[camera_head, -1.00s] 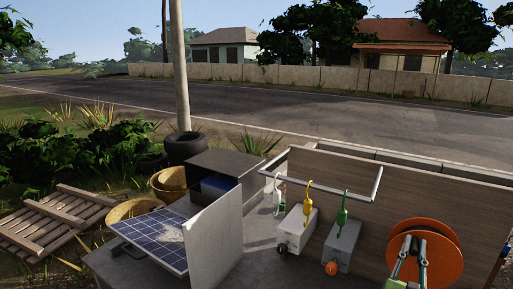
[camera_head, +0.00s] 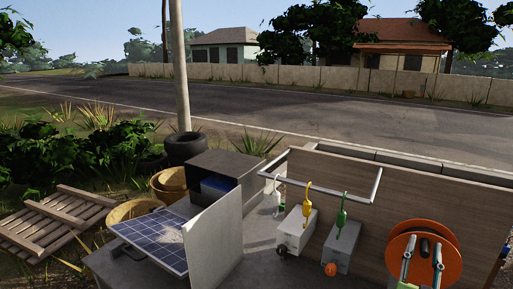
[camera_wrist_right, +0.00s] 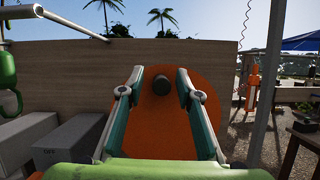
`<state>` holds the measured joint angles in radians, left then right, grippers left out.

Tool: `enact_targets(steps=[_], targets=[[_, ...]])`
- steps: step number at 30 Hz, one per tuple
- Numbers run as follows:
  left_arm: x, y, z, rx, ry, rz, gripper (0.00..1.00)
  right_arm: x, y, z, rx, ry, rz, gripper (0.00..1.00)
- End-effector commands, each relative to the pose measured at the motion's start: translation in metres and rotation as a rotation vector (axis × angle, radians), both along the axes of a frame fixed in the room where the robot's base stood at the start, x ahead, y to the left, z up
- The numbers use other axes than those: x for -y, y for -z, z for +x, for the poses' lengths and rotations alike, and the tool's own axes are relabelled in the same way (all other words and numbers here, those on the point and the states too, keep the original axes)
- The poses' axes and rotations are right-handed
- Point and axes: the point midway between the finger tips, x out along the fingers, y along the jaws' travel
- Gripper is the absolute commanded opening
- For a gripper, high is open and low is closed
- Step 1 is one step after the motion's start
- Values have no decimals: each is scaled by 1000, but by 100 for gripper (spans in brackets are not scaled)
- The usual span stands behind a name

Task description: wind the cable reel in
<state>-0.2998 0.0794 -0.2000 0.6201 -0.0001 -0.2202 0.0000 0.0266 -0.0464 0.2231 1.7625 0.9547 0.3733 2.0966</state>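The cable reel (camera_head: 398,245) is an orange disc in front of the wooden panel at the lower right of the head view. It also fills the middle of the right wrist view (camera_wrist_right: 160,135). A dark knob (camera_wrist_right: 161,85) sticks out from its face. My right gripper (camera_head: 424,243) is in front of the reel, with its two fingers apart. In the right wrist view, the fingertips (camera_wrist_right: 160,74) stand on either side of the knob, with a gap visible on both sides. No cable is clearly visible. My left gripper is not in view.
Two grey boxes (camera_head: 296,232) stand left of the reel, with yellow and green handles (camera_head: 342,215) above them. A metal rail (camera_head: 330,203) runs over them. A solar panel (camera_head: 160,240) and a pale upright board (camera_head: 213,240) are farther left.

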Motion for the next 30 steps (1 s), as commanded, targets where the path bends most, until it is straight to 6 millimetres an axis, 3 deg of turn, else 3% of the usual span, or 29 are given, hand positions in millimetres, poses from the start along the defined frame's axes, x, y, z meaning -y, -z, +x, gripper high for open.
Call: enact_targets(steps=[30], targets=[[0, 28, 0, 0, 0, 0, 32, -35, 27, -54, 0, 0, 0, 32]])
